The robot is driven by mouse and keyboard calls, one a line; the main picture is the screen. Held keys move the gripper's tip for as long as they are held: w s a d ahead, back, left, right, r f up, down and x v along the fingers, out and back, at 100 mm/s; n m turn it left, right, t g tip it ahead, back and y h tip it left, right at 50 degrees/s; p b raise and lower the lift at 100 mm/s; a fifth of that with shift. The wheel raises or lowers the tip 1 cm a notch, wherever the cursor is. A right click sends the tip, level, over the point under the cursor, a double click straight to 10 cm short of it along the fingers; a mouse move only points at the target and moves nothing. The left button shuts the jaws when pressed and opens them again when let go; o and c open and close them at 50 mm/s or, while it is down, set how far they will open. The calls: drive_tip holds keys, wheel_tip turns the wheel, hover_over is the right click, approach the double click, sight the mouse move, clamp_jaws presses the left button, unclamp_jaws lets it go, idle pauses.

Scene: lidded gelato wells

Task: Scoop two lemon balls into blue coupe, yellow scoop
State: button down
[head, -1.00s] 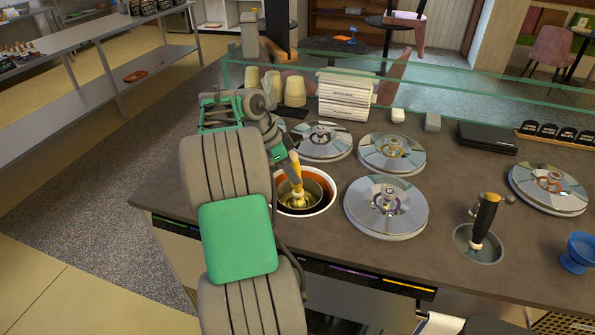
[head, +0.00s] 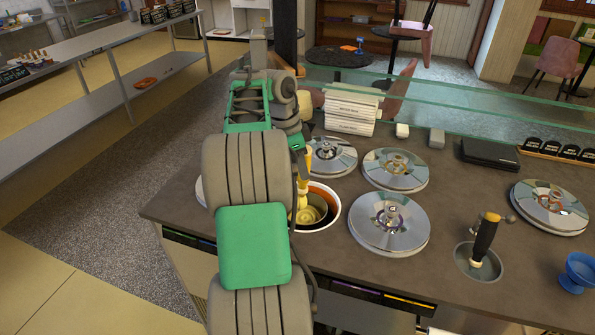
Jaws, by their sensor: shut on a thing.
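The yellow scoop (head: 302,185) stands nearly upright in an open round well, at the left side of its mouth. My gripper (head: 304,155) is shut on its handle; my arm hides most of the fingers. The blue coupe (head: 581,268) stands at the counter's right edge of the view. I cannot see into its bottom.
Silver lids (head: 389,224) cover several wells around the open one. A black-handled scoop with a yellow top (head: 485,238) stands in a round metal well (head: 478,262) between there and the coupe. A glass guard (head: 450,97) runs along the back.

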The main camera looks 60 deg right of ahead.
sight(308, 148)
drive_tip(key=shift+t+y, duration=0.3)
drive_tip(key=shift+t, duration=0.1)
drive_tip(key=shift+s+d+r+p, duration=0.25)
drive_tip(key=shift+r+p, duration=0.25)
drive_tip(key=shift+r, duration=0.45)
drive_tip(key=shift+s+d+r+p, duration=0.15)
drive_tip(key=shift+r+p, duration=0.35)
drive_tip(key=shift+r, duration=0.5)
drive_tip(key=shift+s+d+r+p, duration=0.15)
drive_tip(key=shift+s+r+p, duration=0.25)
drive_tip(key=shift+r, duration=0.55)
drive_tip(key=shift+w, duration=0.2)
